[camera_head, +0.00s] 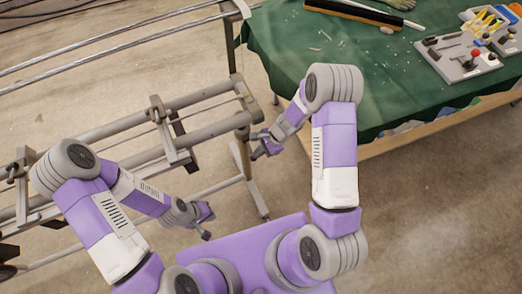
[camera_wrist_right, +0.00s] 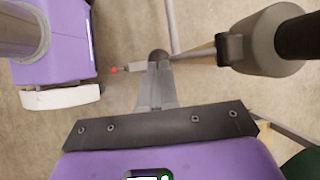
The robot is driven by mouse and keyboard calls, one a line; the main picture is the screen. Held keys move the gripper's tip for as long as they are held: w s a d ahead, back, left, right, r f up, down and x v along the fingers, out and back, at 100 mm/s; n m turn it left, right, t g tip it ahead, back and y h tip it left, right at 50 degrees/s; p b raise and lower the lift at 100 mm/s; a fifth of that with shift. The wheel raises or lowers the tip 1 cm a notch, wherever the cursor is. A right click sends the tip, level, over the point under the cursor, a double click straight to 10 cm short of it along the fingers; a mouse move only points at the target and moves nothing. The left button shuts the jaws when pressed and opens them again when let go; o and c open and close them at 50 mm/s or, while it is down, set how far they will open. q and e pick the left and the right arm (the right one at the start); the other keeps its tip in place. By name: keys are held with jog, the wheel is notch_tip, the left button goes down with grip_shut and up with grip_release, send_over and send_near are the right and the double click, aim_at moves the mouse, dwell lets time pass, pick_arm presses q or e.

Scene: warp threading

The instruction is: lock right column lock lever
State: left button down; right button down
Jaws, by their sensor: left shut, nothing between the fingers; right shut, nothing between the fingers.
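A metal frame with long rails (camera_head: 110,130) fills the left of the head view; its right end stands on a leg. My right gripper (camera_head: 260,146) is beside that right end. In the right wrist view my right gripper's fingers (camera_wrist_right: 157,85) are together and empty. A short grey lever with a red tip (camera_wrist_right: 115,69) pokes out left of the fingertips; I cannot tell whether they touch. Whether it is the right column lock lever, and whether it is locked, I cannot tell. My left gripper (camera_head: 206,220) is shut and empty, lower and in front of the frame.
A table with a green cloth (camera_head: 385,75) stands at the right, close to my right arm. It carries a grey tool tray (camera_head: 455,62), a long dark bar and a glove. A grey roller end with a dark clamp (camera_wrist_right: 230,50) is right of the fingers. Bare floor lies lower right.

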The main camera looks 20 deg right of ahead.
jog(key=shift+f+b, duration=0.7)
jog(key=shift+f, duration=0.2)
jog(key=s+p+v, duration=0.2)
jog(key=p+v, duration=0.4)
jog(key=v, duration=0.8)
jog(key=shift+s+d+f, duration=0.15)
jog(key=shift+s+f, duration=0.05)
jog(key=shift+f, duration=0.05)
